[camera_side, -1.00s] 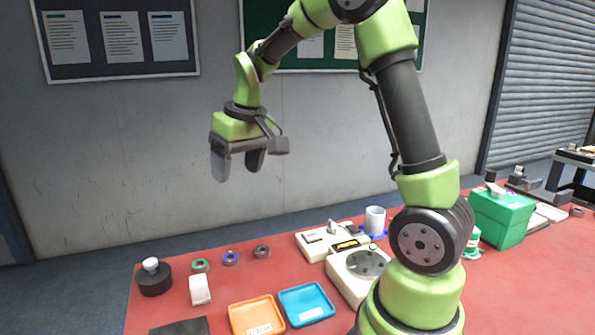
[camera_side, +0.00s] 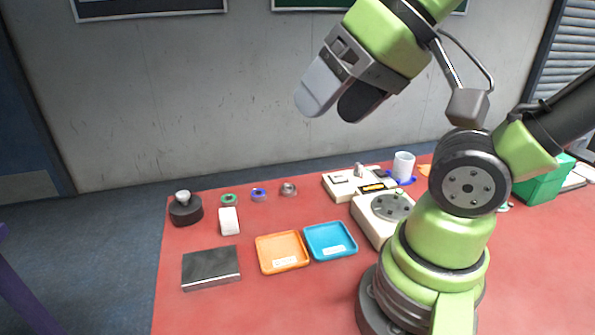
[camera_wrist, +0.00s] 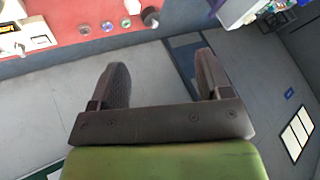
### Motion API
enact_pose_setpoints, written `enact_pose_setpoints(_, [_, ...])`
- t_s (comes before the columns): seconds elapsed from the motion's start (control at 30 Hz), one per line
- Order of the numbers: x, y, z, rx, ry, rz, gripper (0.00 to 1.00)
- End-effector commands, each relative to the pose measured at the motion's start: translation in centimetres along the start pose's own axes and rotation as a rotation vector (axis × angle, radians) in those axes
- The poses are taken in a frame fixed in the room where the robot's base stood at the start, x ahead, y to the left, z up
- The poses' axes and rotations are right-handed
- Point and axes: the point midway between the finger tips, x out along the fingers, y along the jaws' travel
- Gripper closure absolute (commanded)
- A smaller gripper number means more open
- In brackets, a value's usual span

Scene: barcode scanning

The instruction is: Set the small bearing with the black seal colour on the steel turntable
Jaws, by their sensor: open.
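Three small ring bearings lie in a row at the back of the red table. The right one, grey with a dark inner ring (camera_side: 289,189), looks like the black-sealed bearing; it also shows in the wrist view (camera_wrist: 85,29). The blue-sealed bearing (camera_side: 259,195) is in the middle and the green-sealed bearing (camera_side: 229,199) on the left. The steel turntable (camera_side: 392,207) is a grey disc on a cream base, empty as far as I see. My gripper (camera_side: 340,104) is open and empty, high above the table; the wrist view shows its fingers apart (camera_wrist: 161,65).
A cream device (camera_side: 350,184) and white cup (camera_side: 403,166) stand behind the turntable. Orange (camera_side: 282,252) and blue (camera_side: 330,240) trays, a metal block (camera_side: 211,267), a white block (camera_side: 229,221) and a dark knobbed cylinder (camera_side: 186,208) share the table. A green box (camera_side: 543,184) stands right.

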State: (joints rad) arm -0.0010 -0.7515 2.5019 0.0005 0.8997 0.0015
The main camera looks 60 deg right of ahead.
Motion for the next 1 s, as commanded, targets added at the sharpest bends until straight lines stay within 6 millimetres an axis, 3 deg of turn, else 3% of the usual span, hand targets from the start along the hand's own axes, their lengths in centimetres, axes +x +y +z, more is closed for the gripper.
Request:
enact_pose_setpoints(0.27, [0.5,0.1,-1.1,0.009,-0.011,0.028,0.28])
enact_pose_setpoints(0.37, [1.5,0.5,-3.3,0.026,-0.033,0.078,0.28])
enact_pose_setpoints(0.53, [5.0,2.6,-8.1,0.064,-0.088,0.188,0.28])
enact_pose_setpoints(0.67, [8.5,5.4,-11.3,0.093,-0.136,0.264,0.28])
enact_pose_setpoints(0.8, [12.8,9.6,-13.5,0.125,-0.197,0.335,0.28])
enact_pose_setpoints(1.0, [19.1,16.7,-14.1,0.166,-0.286,0.412,0.28])
